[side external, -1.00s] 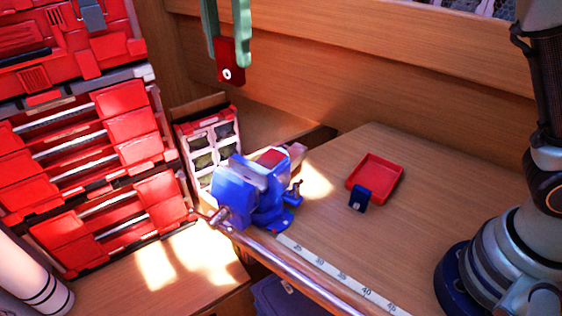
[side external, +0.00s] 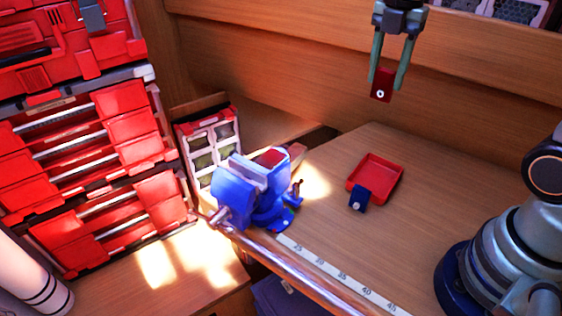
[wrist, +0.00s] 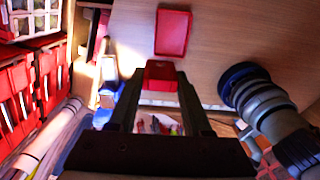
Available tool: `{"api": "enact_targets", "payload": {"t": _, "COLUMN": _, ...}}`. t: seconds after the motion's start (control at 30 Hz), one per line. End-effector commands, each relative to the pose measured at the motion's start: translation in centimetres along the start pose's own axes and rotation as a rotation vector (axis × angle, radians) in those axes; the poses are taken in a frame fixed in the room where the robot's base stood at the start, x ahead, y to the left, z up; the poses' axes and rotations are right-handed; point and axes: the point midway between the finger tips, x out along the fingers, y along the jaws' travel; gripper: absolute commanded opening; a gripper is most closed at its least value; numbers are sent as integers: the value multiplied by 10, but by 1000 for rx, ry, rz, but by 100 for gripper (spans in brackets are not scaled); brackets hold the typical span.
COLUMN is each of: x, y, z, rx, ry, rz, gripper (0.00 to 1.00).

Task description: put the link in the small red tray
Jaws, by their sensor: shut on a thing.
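My gripper (side external: 386,80) is high above the bench, with its two green-grey fingers closed on a small red link (side external: 381,88) that has a pale round mark on its face. The link hangs at the fingertips and also shows between the fingers in the wrist view (wrist: 160,76). The small red tray (side external: 379,174) lies empty on the wooden bench, below the gripper and slightly left in the side view. In the wrist view the tray (wrist: 173,34) lies beyond the fingertips, near the top. The link is well clear of the tray.
A dark blue block (side external: 360,198) with a pale spot stands at the tray's near edge. A blue vise (side external: 250,190) sits left of the tray, with a measuring strip (side external: 335,272) along the bench's front edge. Red drawers (side external: 95,140) stand at left.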

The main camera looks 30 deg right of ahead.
Motion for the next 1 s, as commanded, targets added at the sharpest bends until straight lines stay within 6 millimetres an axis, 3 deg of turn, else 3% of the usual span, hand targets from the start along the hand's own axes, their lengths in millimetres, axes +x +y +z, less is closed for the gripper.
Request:
{"api": "enact_targets", "payload": {"t": 0.13, "x": 13, "y": -23, "z": 12, "rx": 5, "ry": 0, "rz": 0, "gripper": 0}}
{"api": "enact_targets", "payload": {"t": 0.37, "x": 35, "y": -33, "z": 16, "rx": 3, "ry": 2, "rz": -5, "gripper": 0}}
{"api": "enact_targets", "payload": {"t": 0.8, "x": 140, "y": -34, "z": 14, "rx": 3, "ry": 4, "rz": -9, "gripper": 0}}
{"api": "enact_targets", "payload": {"t": 1.0, "x": 174, "y": -33, "z": 15, "rx": 3, "ry": 2, "rz": -5, "gripper": 0}}
